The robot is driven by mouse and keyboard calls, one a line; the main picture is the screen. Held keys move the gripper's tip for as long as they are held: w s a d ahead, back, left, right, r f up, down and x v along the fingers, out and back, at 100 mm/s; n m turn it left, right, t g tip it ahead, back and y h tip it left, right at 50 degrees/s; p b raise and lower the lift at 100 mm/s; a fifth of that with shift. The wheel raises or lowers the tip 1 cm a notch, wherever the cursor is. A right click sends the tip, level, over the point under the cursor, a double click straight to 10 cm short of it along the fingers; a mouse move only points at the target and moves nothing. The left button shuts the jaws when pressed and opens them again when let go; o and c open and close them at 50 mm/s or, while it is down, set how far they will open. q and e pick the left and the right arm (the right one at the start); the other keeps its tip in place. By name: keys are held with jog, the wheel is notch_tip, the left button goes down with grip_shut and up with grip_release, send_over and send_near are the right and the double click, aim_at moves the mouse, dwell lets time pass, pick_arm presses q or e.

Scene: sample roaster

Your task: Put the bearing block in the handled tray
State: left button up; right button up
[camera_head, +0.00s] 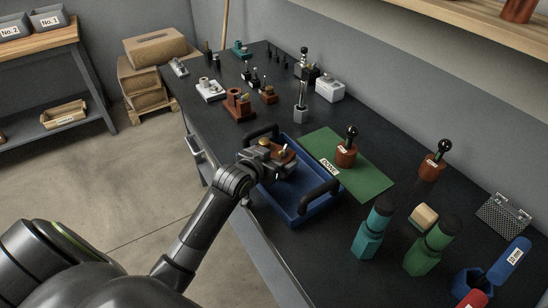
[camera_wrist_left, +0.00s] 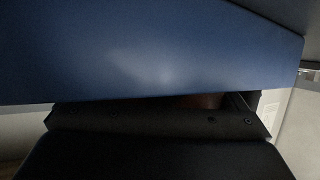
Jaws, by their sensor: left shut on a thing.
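The handled tray (camera_head: 284,204) is blue with a dark handle at each end and stands near the bench's front edge. My left gripper (camera_head: 272,158) is over the far part of the tray, shut on a reddish-brown bearing block (camera_head: 284,152) with a brass-coloured part on top. The gripper hides part of the block, and I cannot tell whether it touches the tray floor. In the left wrist view, the blue tray wall (camera_wrist_left: 150,55) fills the upper part, with a thin reddish-brown sliver of the block (camera_wrist_left: 203,101) below it. My right gripper is not in view.
A green mat (camera_head: 365,180) with a dark-knobbed brown piece (camera_head: 346,150) lies right of the tray. Teal (camera_head: 372,232) and green (camera_head: 432,248) bottle-like items stand nearer. Several small fixtures (camera_head: 238,104) stand farther back. The near part of the tray is empty.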

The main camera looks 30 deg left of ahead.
pick_arm(q)
jog(key=shift+f, duration=0.2)
jog(key=shift+f, duration=0.15)
jog(key=o, duration=1)
jog(key=shift+c, duration=0.2)
jog(key=v, duration=1.2)
jog(key=shift+s, duration=0.1)
